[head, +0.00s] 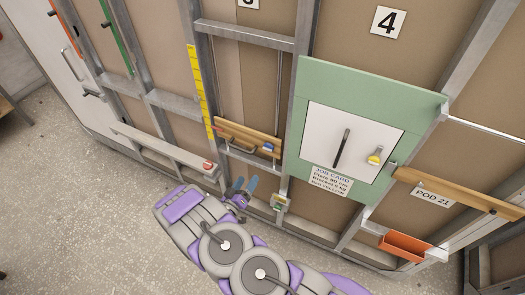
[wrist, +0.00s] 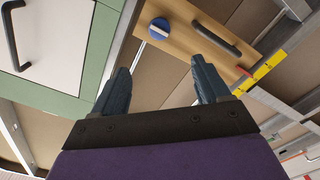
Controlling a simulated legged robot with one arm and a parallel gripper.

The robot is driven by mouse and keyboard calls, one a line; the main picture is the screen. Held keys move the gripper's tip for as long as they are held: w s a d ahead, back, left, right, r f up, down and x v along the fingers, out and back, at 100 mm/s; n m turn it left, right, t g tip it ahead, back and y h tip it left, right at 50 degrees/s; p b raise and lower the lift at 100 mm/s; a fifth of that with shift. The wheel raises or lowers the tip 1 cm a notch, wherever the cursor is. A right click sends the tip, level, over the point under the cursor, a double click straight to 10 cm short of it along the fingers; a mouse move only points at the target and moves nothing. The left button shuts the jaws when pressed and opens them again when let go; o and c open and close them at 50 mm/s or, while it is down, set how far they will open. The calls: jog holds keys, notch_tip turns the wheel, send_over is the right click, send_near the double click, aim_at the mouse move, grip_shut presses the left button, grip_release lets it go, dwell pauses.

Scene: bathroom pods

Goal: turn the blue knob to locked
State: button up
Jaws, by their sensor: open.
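The blue knob (wrist: 159,28) is a round blue disc with a pale bar across it, on a wooden board (wrist: 184,45) beside a dark bar handle (wrist: 216,38). In the head view the blue knob (head: 268,147) is small on the wooden board (head: 240,130), left of the green-framed panel. My gripper (wrist: 160,70) is open and empty, with the knob beyond the gap between its fingers, apart from them. In the head view my gripper (head: 246,185) is below and slightly left of the knob. The knob's lock marking is too small to read.
A green frame (head: 296,150) with a white door (head: 318,135) stands to the right, bearing a black handle and a yellow knob (head: 375,157). A job card (head: 331,181) hangs under it. A ledge with a red knob (head: 208,165) is at left. The floor is clear at left.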

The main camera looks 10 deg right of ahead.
aim_at(266, 150)
jog(key=x, duration=1.6)
jog(key=shift+w, duration=0.35)
jog(key=shift+w+d+f, duration=0.1)
jog(key=shift+w+d, duration=0.1)
jog(key=shift+d, duration=0.15)
jog(key=c, duration=1)
jog(key=shift+c, duration=0.2)
